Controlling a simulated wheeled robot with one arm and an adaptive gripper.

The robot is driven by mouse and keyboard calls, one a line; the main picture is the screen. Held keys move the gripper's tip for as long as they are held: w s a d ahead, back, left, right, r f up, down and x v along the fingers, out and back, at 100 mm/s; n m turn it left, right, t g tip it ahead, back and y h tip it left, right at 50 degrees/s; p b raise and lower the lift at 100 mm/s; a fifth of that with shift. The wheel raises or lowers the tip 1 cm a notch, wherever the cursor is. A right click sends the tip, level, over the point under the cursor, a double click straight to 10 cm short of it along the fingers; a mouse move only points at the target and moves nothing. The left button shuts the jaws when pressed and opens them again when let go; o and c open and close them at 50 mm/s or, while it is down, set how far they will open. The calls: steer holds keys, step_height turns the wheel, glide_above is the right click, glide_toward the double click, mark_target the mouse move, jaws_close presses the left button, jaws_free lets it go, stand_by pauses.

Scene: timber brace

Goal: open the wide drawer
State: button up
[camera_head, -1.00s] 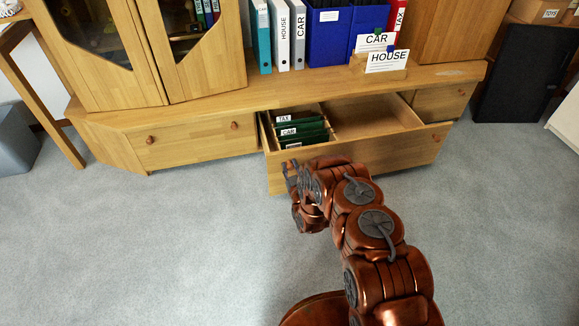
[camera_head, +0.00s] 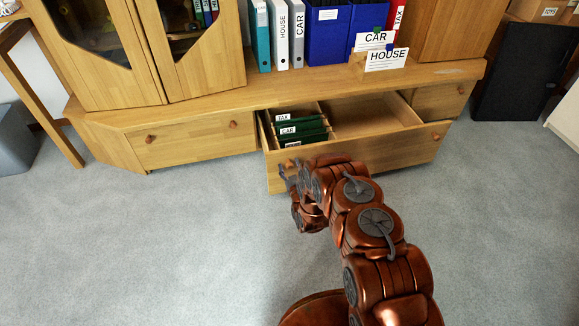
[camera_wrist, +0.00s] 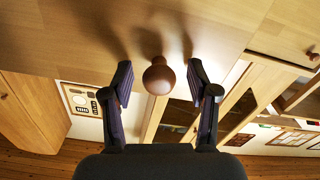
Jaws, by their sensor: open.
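The wide drawer (camera_head: 370,156) stands pulled out in the middle of the low wooden cabinet in the head view. Green hanging files (camera_head: 300,130) with labels such as TAX and CAR sit in its left part; the right part is empty. A round wooden knob (camera_wrist: 158,76) on the drawer front shows in the wrist view. My gripper (camera_wrist: 160,88) is open, with one finger on each side of the knob and a gap on both sides. In the head view my gripper (camera_head: 287,172) is at the left end of the drawer front, and my arm hides part of it.
A closed drawer (camera_head: 190,145) is at the left and another (camera_head: 440,100) at the right. Binders (camera_head: 280,35) and CAR and HOUSE cards (camera_head: 386,60) stand on the cabinet top. Grey carpet (camera_head: 150,250) in front is clear.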

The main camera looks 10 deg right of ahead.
steer(key=s, duration=0.7)
steer(key=shift+d, duration=0.3)
steer(key=w+d+r+g+h+p, duration=0.15)
steer(key=r+p, duration=0.25)
steer(key=r, duration=0.5)
steer(key=w+d+r+g+p, duration=0.1)
steer(key=w+r+g+p, duration=0.3)
steer(key=r, duration=0.5)
steer(key=s+d+r+m+g+p, duration=0.15)
steer(key=s+r+p, duration=0.35)
steer(key=r, duration=0.5)
steer(key=s+r+m+g+p, duration=0.1)
steer(key=s+r+g+p, duration=0.3)
steer(key=r, duration=0.7)
steer(key=s+r+g+p, duration=0.3)
steer(key=s+r+p, duration=0.2)
steer(key=s+r, duration=0.6)
steer(key=s+r+m+g+p, duration=0.1)
steer(key=s+r+g+p, duration=0.2)
steer(key=s+r, duration=0.9)
steer(key=s+r+g+p, duration=0.2)
steer(key=s+r+p, duration=0.7)
steer(key=s, duration=1.4)
step_height(320, 180, up, 2)
steer(key=shift+s+r+g, duration=0.15)
steer(key=shift+r+g, duration=0.1)
steer(key=shift+g, duration=0.15)
